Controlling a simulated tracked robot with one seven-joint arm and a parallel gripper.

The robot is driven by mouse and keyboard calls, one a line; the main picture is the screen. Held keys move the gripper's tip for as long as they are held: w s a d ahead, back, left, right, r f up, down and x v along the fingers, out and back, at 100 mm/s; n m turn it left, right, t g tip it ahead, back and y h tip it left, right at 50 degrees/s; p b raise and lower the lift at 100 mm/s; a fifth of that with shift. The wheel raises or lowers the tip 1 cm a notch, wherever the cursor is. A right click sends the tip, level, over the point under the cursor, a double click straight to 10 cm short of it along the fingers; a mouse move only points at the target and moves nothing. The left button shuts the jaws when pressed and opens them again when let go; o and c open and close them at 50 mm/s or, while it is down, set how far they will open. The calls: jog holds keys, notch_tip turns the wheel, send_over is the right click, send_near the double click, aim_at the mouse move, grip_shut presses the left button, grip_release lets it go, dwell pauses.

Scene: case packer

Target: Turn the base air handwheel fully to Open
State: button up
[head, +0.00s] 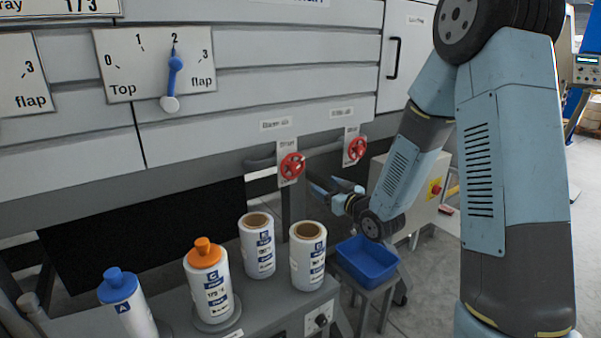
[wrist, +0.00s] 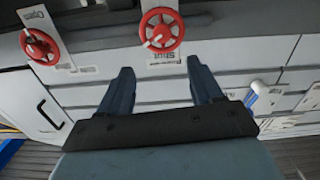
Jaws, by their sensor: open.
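Two red handwheels are on the grey machine front. The left one (head: 292,166) sits under a small label that seems to read "Base air". The right one (head: 356,149) sits under another small label, too small to read surely. In the wrist view, which looks turned over, the base air handwheel (wrist: 161,30) is just beyond my fingertips, and the other wheel (wrist: 40,46) is to the left. My gripper (head: 331,186) is open and empty, apart from both wheels, lower than them in the head view. Its fingers also show in the wrist view (wrist: 160,68).
A blue bin (head: 368,262) on a stand is below my gripper. Several bottles and canisters (head: 206,284) stand on the grey bench in front. A blue flap lever (head: 174,75) is on the panel at upper left. A cabinet with a red button (head: 434,189) is behind my arm.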

aim_at(296, 169)
jog(key=x, duration=1.4)
jog(key=shift+s+a, duration=0.1)
jog(key=shift+c, duration=0.5)
jog(key=c, duration=1)
jog(key=shift+o, duration=0.2)
